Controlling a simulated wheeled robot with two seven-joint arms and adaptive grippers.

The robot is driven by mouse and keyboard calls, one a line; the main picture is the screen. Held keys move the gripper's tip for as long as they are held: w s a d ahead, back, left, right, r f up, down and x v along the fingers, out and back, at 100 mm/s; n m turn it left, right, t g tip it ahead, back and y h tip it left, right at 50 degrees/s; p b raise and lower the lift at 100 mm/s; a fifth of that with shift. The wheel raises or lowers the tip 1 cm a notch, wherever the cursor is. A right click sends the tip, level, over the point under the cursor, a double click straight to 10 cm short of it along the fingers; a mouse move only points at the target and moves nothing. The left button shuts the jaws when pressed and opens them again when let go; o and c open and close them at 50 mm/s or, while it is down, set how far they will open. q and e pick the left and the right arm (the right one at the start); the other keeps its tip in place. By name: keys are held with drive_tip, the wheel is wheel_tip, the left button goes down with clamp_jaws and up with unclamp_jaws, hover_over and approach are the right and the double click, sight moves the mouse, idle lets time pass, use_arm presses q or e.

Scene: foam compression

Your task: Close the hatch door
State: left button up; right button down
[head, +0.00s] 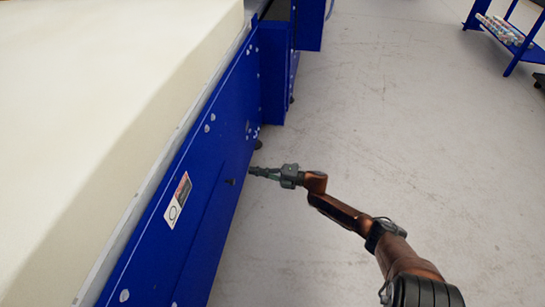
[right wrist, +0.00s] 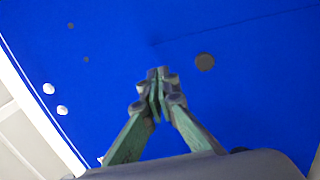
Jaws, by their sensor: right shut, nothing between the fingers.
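The blue side panel (head: 190,190) of the machine runs along the left, with a faint seam and a small dark knob (head: 230,182) on it. I take the seamed part to be the hatch door; I cannot tell whether it stands ajar. My right gripper (head: 252,170) is shut and empty, its tips at or close to the panel beside the knob. In the right wrist view the shut fingertips (right wrist: 157,75) point at the blue surface (right wrist: 110,60), left of a dark round knob (right wrist: 205,62). Contact cannot be told. My left gripper is not in view.
A thick cream foam block (head: 110,80) lies on top of the machine. A blue box-like part (head: 272,75) juts out beyond the panel. A blue shelf cart (head: 508,35) stands at the far right. The grey floor (head: 400,100) between is clear.

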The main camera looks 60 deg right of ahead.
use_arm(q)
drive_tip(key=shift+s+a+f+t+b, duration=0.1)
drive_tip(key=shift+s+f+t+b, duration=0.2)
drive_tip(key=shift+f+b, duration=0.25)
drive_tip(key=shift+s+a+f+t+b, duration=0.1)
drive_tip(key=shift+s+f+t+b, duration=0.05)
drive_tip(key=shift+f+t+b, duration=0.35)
use_arm(e)
drive_tip(key=w+d, duration=0.1)
drive_tip(key=d, duration=0.8)
drive_tip(key=shift+w, duration=0.1)
